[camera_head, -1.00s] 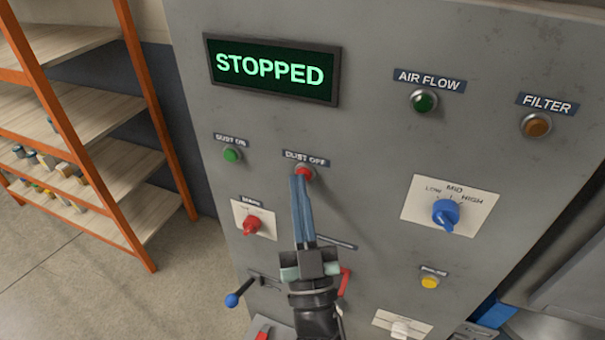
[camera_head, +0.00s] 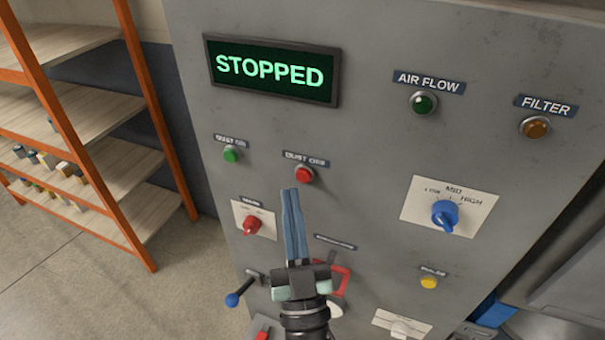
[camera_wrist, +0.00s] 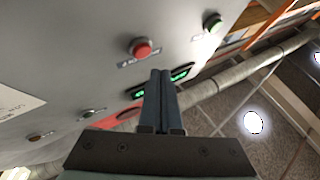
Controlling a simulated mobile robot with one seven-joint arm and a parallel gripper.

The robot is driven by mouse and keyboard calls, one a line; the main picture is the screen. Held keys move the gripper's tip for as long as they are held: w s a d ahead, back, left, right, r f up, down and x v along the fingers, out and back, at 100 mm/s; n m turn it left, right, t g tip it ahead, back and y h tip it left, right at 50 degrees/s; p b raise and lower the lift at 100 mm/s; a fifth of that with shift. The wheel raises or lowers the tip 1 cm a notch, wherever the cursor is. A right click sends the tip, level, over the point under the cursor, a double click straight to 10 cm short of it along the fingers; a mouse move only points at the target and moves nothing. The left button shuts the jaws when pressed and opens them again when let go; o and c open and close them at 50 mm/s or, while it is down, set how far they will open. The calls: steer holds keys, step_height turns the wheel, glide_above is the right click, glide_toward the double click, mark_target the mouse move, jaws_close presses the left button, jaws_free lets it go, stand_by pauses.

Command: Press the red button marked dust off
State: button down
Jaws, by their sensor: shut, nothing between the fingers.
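The red button (camera_head: 304,175) under the DUST OFF label sits on the grey panel in the head view, fully in sight. It also shows in the wrist view (camera_wrist: 141,48), beyond the fingertips and to their left. My gripper (camera_head: 289,190) is shut, with its blue fingers together and nothing between them. Its fingertips are below and slightly left of the button in the head view, apart from it. In the wrist view the closed fingers (camera_wrist: 160,72) point forward. The display (camera_head: 271,70) above reads STOPPED in green.
A green button (camera_head: 231,155) is left of the red one. A red switch (camera_head: 252,225), a blue knob (camera_head: 445,212), a yellow button (camera_head: 429,282) and a blue-ended lever (camera_head: 233,299) are also on the panel. An orange-framed shelf (camera_head: 140,80) stands left.

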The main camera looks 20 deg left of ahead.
steer(key=s, duration=0.3)
steer(key=shift+s, duration=0.35)
steer(key=shift+a, duration=0.1)
stand_by(0.4)
steer(key=w+d+r+m+t+h, duration=0.1)
steer(key=d+r+h, duration=0.1)
steer(key=r, duration=0.4)
steer(key=w+d+r+m+t+h, duration=0.1)
steer(key=w+d+r+m+h, duration=0.1)
steer(key=r, duration=0.5)
steer(key=w+d+r+m+t+h, duration=0.1)
steer(key=w+d+r+t+h, duration=0.1)
steer(key=r, duration=0.4)
steer(key=shift+w+d+r+m+h, duration=0.15)
steer(key=shift+d+m+h, duration=0.25)
steer(key=shift+d+h, duration=0.45)
steer(key=s+d+r+h, duration=0.1)
steer(key=s+d+r, duration=0.1)
steer(key=r, duration=0.4)
steer(key=s+d+r+t+h, duration=0.1)
steer(key=s+d+r+h, duration=0.1)
steer(key=r, duration=0.5)
steer(key=s+d+r+m+h, duration=0.1)
steer(key=s+d+r, duration=0.1)
steer(key=s+r, duration=0.2)
step_height(320, 180, up, 2)
steer(key=shift+s+r, duration=0.15)
steer(key=shift+s, duration=0.1)
steer(key=shift+h, duration=0.25)
